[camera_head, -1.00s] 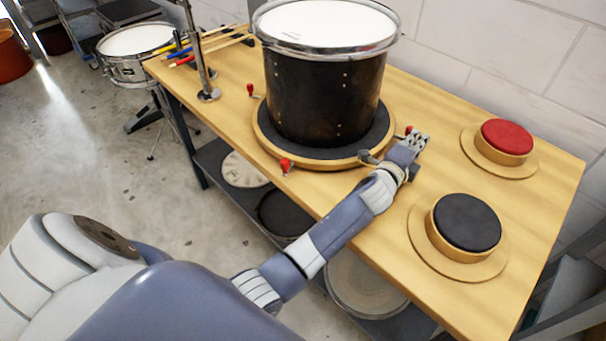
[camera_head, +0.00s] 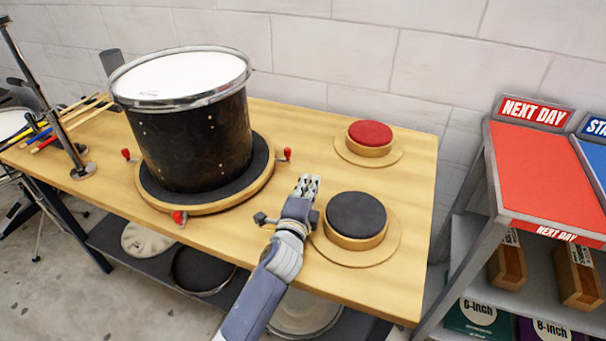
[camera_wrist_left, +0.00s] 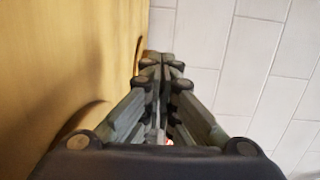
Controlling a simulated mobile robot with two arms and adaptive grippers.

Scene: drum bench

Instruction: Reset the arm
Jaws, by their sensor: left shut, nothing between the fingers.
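My left gripper (camera_head: 308,184) is shut and empty. It is over the wooden bench (camera_head: 300,270), between the black drum (camera_head: 195,140) and the black-topped round pad (camera_head: 356,216). In the left wrist view the gripper's fingers (camera_wrist_left: 162,62) meet at their tips, with the bench on the left and the white wall on the right. The drum stands upright on a round turntable base with a dark top (camera_head: 262,172) and red-knobbed clamps. My right gripper is not in either view.
A red-topped pad (camera_head: 370,134) stands at the back of the bench. A metal stand (camera_head: 60,130) and several sticks (camera_head: 75,117) are at the left. A shelf with a red "NEXT DAY" top (camera_head: 545,170) stands to the right. Drum heads lie on the lower shelf (camera_head: 125,262).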

